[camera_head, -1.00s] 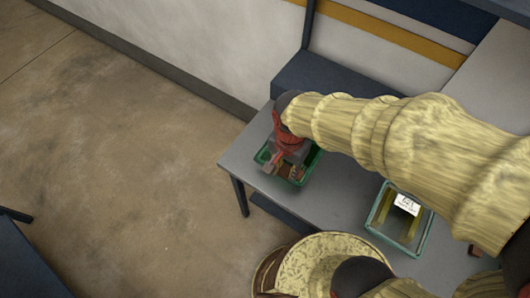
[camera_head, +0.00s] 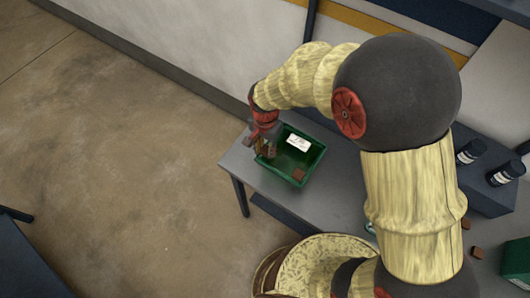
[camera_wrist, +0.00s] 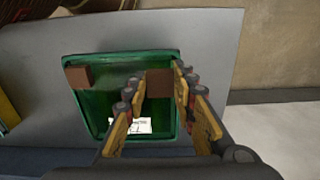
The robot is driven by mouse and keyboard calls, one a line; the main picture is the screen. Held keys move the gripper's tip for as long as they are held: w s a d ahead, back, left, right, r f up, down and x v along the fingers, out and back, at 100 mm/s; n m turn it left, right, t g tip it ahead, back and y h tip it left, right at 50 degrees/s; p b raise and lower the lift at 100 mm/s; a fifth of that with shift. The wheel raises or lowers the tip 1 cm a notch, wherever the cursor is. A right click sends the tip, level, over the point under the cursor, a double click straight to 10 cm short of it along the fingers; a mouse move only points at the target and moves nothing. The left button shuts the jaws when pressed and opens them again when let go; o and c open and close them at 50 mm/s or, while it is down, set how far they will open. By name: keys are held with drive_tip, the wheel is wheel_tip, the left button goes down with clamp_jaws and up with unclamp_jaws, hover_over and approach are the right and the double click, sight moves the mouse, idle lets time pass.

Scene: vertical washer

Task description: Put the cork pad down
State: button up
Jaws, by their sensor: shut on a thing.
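My gripper (camera_head: 262,148) is at the left side of the green bin (camera_head: 313,165) on the grey table. In the wrist view, my gripper (camera_wrist: 160,90) is shut on a small square brown cork pad (camera_wrist: 159,83), pinched between its fingertips. The green bin (camera_wrist: 118,56) lies below it, and the held pad appears near the bin's edge on the side of the right finger. Its height above the bin is hard to tell. Another brown square piece (camera_head: 299,174) is in a corner of the bin, also seen in the wrist view (camera_wrist: 77,76).
A white label (camera_head: 298,142) is on the bin's wall. The grey table (camera_head: 238,163) has a free edge on the left. Two dark jars (camera_head: 469,152) stand on a dark block at the right. Small brown blocks (camera_head: 478,252) and another green bin (camera_head: 516,266) are at lower right.

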sight(265, 151)
drive_tip(key=shift+w+f, duration=0.1)
drive_tip(key=shift+f, duration=1.55)
drive_tip(key=shift+f, duration=0.15)
drive_tip(key=o, duration=0.6)
drive_tip(key=shift+o, duration=0.4)
